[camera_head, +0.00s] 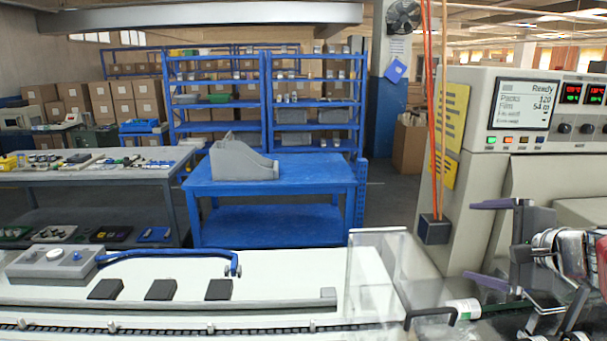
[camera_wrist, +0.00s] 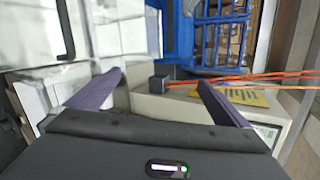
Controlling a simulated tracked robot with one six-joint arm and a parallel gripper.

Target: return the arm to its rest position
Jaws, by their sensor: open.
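My gripper (camera_head: 492,240) is at the right of the head view, in front of the beige machine cabinet (camera_head: 463,195). Its two purple fingers are spread apart with nothing between them. In the wrist view my gripper (camera_wrist: 157,92) is also open and empty. Beyond its fingers a small dark box (camera_wrist: 158,83) hangs on orange cords. My arm reaches in from the right edge of the head view, so most of it is out of frame.
A conveyor bed with dark blocks (camera_head: 160,290) runs along the front. A clear guard (camera_head: 375,275) and a black handle (camera_head: 430,314) stand left of my gripper. Orange cords (camera_head: 430,120) hang down to the dark box (camera_head: 434,230). A blue table (camera_head: 270,185) stands behind.

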